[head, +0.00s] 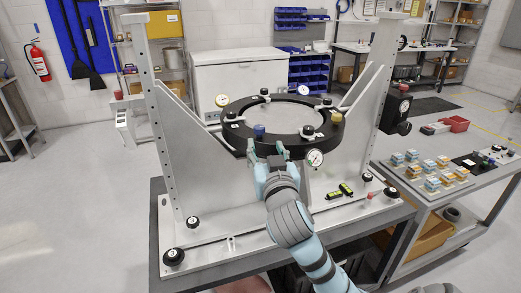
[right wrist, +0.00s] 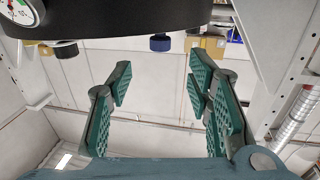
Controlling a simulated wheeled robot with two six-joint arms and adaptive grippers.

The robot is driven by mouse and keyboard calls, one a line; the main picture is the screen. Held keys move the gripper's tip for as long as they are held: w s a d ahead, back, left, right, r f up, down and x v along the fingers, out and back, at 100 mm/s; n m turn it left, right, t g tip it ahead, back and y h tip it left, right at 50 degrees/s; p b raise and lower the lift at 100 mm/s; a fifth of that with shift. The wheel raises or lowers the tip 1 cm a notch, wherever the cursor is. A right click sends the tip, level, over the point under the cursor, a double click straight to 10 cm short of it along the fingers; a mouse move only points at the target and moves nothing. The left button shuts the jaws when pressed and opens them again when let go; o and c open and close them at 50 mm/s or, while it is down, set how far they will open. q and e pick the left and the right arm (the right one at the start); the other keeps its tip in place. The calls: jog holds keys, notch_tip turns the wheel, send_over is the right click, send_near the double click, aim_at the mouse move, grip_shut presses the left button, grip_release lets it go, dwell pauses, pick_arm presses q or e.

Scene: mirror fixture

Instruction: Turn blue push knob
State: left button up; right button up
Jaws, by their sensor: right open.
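The blue push knob (head: 259,131) stands on the near side of the black ring (head: 236,130) of the mirror fixture. In the right wrist view the blue knob (right wrist: 160,42) shows at the ring's edge, in the gap between the fingers and beyond them. My right gripper (head: 267,151) is just below the knob in the head view, at the near rim of the ring. Its green padded fingers (right wrist: 162,88) are apart with nothing between them. Whether a finger touches the ring cannot be told. My left gripper is not in view.
A dial gauge (head: 315,158) sits on the ring's near side, right of my right gripper. A yellow knob (head: 337,118) is at the ring's right. Grey upright plates (head: 161,110) flank the ring.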

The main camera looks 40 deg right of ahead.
aim_at(259, 131)
jog(key=p+x, duration=0.1)
jog(key=x, duration=0.7)
jog(key=shift+w+d+r, duration=0.2)
jog(key=shift+w, duration=0.15)
grip_shut()
jog(key=shift+w+a+m+g+h, duration=0.1)
jog(key=shift+w+m+g+h, duration=0.05)
jog(key=shift+m+g+h, duration=0.65)
